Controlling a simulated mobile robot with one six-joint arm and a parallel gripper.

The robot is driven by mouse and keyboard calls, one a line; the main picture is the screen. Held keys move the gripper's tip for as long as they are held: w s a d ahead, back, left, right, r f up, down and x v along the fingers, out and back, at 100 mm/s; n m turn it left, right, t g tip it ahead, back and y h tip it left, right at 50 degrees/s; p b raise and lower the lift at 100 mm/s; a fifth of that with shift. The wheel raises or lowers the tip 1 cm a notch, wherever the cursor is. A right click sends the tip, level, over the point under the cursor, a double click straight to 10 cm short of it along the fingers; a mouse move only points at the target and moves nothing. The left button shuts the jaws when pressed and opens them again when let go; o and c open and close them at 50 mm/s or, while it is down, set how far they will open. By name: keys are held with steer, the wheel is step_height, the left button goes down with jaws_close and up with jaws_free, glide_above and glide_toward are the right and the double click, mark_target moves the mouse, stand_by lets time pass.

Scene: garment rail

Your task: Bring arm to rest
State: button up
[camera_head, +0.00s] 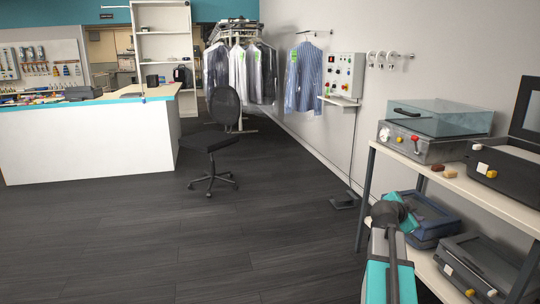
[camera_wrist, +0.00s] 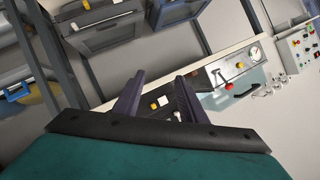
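My arm shows at the lower right of the head view, a teal and grey link with a dark joint, in front of the shelf unit. The gripper's fingertips cannot be made out there. In the wrist view my gripper (camera_wrist: 160,92) shows two dark fingers set apart with a gap between them. Nothing is held between the fingers. The shelf and its devices lie beyond them, and the picture is tilted.
A shelf unit (camera_head: 367,191) with boxy devices stands close at right. An office chair (camera_head: 209,138) stands before a white counter (camera_head: 85,142). The dark floor at centre is clear.

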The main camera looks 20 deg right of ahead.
steer(key=w+a+f+n+y+p, duration=0.25)
steer(key=w+a+f, duration=0.35)
steer(key=a+f, duration=0.35)
steer(key=s+a+f+n+g+y+p, duration=0.15)
steer(key=a+f+n+y+p, duration=0.4)
steer(key=a+f, duration=1.8)
steer(key=s+a+f+n+g+y+p, duration=0.1)
steer(key=s+a+f+n+g+p, duration=0.1)
steer(key=s+a+f, duration=0.45)
steer(key=s+a+f+n+g+y+p, duration=0.1)
steer(key=s+a+f+n+p, duration=0.2)
steer(key=s+a, duration=0.55)
steer(key=s+a+f+n+g+y, duration=0.1)
steer(key=s+a+n, duration=0.3)
steer(key=s, duration=0.4)
steer(key=s+a+f+n+g+y, duration=0.2)
steer(key=s+a+n+g, duration=0.2)
steer(key=s, duration=0.5)
steer(key=shift+s+a+f, duration=0.15)
steer(key=shift+a, duration=1.05)
